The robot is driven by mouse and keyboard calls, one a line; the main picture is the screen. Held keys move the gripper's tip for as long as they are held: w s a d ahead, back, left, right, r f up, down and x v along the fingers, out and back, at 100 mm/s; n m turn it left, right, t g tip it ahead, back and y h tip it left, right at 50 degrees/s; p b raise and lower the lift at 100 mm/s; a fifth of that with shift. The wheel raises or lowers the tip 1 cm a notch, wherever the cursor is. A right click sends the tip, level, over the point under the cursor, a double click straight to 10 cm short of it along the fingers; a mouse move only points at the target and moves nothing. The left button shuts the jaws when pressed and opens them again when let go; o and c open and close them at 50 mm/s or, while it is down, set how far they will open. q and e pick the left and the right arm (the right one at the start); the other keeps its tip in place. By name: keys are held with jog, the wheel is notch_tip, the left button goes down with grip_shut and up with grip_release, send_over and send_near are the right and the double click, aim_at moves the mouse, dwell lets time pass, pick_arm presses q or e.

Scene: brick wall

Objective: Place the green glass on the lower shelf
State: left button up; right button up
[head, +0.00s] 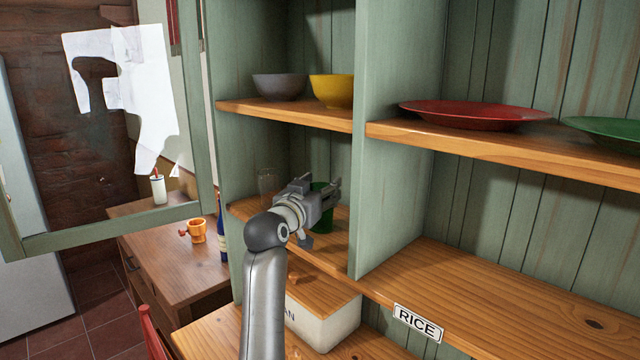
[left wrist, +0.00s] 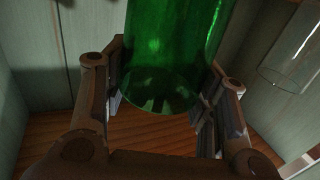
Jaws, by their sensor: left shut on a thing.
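The green glass (head: 322,212) is in the left part of the green cabinet, at the lower shelf (head: 335,245), partly hidden behind my left gripper (head: 322,193). In the left wrist view the green glass (left wrist: 165,60) stands upright between the two fingers of my left gripper (left wrist: 160,95), which are shut on it. Its base shows close over the wooden shelf boards; I cannot tell whether it touches them. My right gripper is in neither view.
A clear glass (head: 267,184) stands left of the gripper on the same shelf. A grey bowl (head: 279,87) and a yellow bowl (head: 333,91) sit on the shelf above. A vertical divider (head: 385,180) stands close on the right. A white box (head: 325,318) is below.

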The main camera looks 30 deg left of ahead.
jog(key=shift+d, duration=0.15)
pick_arm(q)
jog(key=shift+f, duration=0.2)
jog(key=o, duration=1.6)
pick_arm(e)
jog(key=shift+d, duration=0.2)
pick_arm(q)
jog(key=shift+r, duration=0.2)
jog(key=shift+s+f, duration=0.15)
jog(key=shift+s, duration=0.15)
jog(key=s+b, duration=0.1)
jog(key=s, duration=0.2)
jog(key=s+b, duration=0.1)
jog(key=s, duration=0.3)
jog(key=s+b, duration=0.1)
jog(key=s, duration=0.3)
jog(key=shift+s+d+b, duration=0.25)
jog(key=shift+d+b, duration=0.05)
jog(key=shift+b, duration=0.05)
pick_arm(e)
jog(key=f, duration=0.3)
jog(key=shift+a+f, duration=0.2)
